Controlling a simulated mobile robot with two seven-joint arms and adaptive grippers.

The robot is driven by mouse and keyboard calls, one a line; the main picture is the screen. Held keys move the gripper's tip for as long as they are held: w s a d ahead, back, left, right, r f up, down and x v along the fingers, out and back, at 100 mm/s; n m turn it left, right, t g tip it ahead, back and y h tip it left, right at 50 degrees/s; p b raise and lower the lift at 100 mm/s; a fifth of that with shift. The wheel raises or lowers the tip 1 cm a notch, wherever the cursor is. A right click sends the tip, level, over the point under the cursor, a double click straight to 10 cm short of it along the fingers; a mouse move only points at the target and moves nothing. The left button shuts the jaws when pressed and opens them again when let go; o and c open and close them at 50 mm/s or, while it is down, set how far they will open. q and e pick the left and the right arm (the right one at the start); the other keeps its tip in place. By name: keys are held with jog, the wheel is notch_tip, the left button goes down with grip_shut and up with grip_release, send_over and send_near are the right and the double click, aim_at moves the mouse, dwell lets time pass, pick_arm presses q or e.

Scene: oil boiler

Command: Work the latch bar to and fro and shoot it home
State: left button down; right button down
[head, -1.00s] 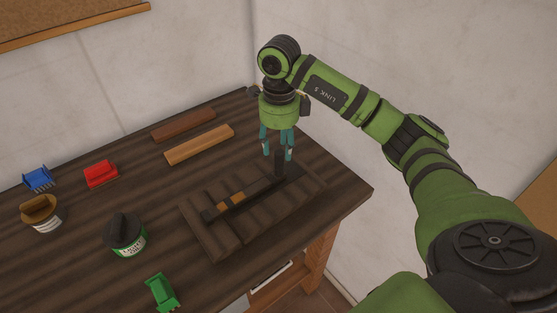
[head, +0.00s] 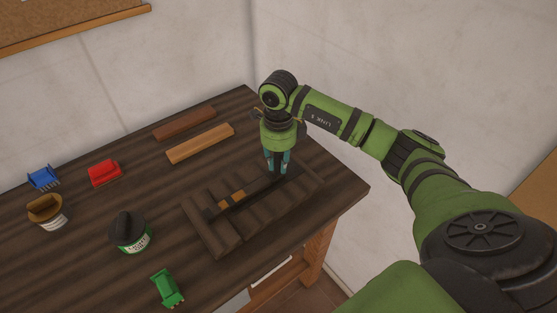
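The latch bar (head: 249,191) is a dark bar with orange marks near its left end. It lies on a dark wooden slatted board (head: 207,235) on the table. An upright dark handle stood at its right end; now my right gripper covers most of it. My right gripper (head: 277,170) points down at that right end, with its teal fingers on either side of the handle. The fingers look close around it, but whether they press on it cannot be made out. My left gripper is not in view.
Two wooden strips (head: 200,144) lie behind the board. Walls rise behind the table; its right edge is near the board.

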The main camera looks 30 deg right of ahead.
jog(key=d+b, duration=0.1)
jog(key=d, duration=0.1)
jog(key=d+b, duration=0.2)
jog(key=d, duration=0.1)
jog(key=shift+w+d+f, duration=0.2)
jog(key=shift+d+r+b, duration=0.1)
jog(key=shift+d+b, duration=0.2)
jog(key=shift+r, duration=0.15)
jog(key=c, duration=1.1)
grip_release()
jog(key=shift+d, duration=0.1)
